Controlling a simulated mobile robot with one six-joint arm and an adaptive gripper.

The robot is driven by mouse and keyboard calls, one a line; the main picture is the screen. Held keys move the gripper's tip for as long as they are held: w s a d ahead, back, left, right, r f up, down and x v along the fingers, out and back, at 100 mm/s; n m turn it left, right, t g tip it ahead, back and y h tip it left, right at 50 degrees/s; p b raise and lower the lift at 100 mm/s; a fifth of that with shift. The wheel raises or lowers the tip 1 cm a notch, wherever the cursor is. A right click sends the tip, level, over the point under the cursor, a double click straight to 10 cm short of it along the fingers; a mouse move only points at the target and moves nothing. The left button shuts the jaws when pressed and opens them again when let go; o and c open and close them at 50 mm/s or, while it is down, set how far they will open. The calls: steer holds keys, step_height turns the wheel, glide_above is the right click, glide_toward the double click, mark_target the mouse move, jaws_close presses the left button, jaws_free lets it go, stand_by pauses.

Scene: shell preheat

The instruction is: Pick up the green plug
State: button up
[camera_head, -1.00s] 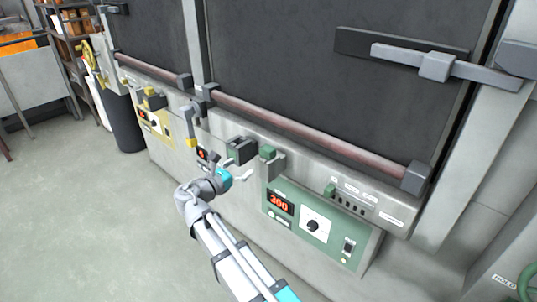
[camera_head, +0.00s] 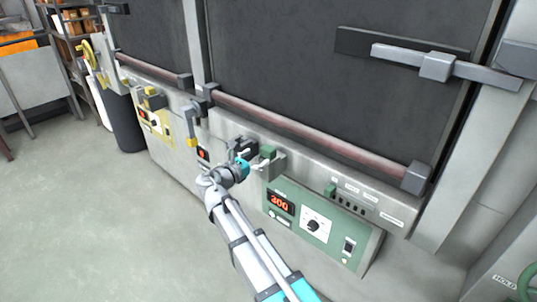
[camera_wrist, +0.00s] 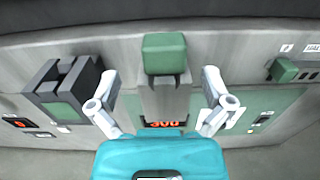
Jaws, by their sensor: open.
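A green block (camera_head: 267,152), which looks like the green plug, sits on top of a grey holder (camera_head: 276,168) on the oven front. In the wrist view the green plug (camera_wrist: 164,53) is upright near the upper middle, with the grey holder (camera_wrist: 165,98) below it. My gripper (camera_head: 252,162) is just left of the holder in the head view. In the wrist view my gripper (camera_wrist: 162,92) is open and empty, its fingers on either side of the holder, lower in the picture than the plug. I cannot tell the remaining depth gap.
A dark grey socket block (camera_wrist: 65,92) stands left of the holder. A smaller green piece (camera_head: 330,190) sits by labelled slots to the right. The green control panel (camera_head: 290,222) reads 300. A long handle bar (camera_head: 300,132) runs above. Open floor (camera_head: 90,220) lies left.

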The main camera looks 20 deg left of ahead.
mark_target(264, 152)
steer(key=shift+x, duration=2.55)
steer(key=shift+s+d, duration=0.1)
steer(key=shift+d, duration=0.1)
steer(key=c, duration=1.2)
steer(key=shift+r, duration=0.15)
step_height(264, 152, up, 10)
steer(key=p, duration=1)
steer(key=shift+s+a, duration=0.1)
steer(key=shift+a, duration=0.05)
